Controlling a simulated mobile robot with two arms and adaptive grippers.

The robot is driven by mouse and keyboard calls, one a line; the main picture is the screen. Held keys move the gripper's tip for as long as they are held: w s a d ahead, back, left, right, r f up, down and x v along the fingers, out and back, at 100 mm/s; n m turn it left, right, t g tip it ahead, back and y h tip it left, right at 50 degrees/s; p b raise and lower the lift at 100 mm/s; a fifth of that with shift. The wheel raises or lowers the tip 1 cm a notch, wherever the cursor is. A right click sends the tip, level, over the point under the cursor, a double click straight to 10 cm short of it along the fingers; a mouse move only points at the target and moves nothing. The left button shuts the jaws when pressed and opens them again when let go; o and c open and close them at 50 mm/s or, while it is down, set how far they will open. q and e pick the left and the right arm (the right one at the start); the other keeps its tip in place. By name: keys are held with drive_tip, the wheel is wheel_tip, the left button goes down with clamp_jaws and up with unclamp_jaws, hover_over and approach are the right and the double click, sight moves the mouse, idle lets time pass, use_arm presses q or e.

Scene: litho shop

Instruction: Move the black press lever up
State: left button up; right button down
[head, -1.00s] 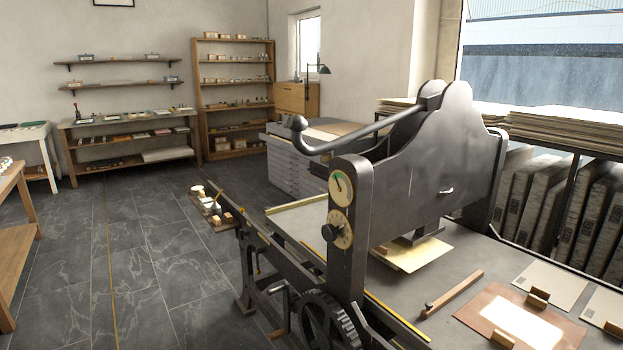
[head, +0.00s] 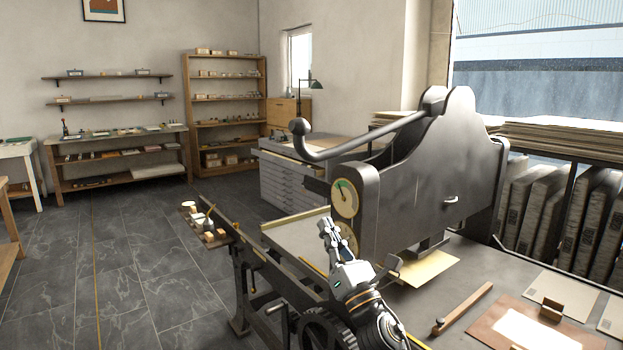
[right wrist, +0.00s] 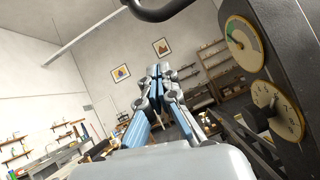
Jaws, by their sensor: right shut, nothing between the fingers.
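The black press lever (head: 358,139) rises from the press top and reaches left to a round knob (head: 299,126). It slopes down from the press, dips, and its end bends up to the knob. Part of it shows at the top of the right wrist view (right wrist: 155,12). My right gripper (head: 326,226) is shut and empty, below the lever and in front of the press's dial post, not touching the lever. Its closed fingers also show in the right wrist view (right wrist: 158,72). My left gripper is in neither current view.
The dial post carries a green-marked gauge (head: 344,198) and a numbered dial (right wrist: 277,111). A small tray (head: 205,229) sticks out on the press's left. A wooden bar (head: 463,308) lies on the press bed. The space around the lever's knob is clear.

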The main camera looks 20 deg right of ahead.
drive_tip(key=s+d+r+p+x, duration=0.1)
drive_tip(key=p+x, duration=0.3)
drive_tip(key=x, duration=0.8)
drive_tip(key=shift+r, duration=0.8)
drive_tip(key=shift+w, duration=0.1)
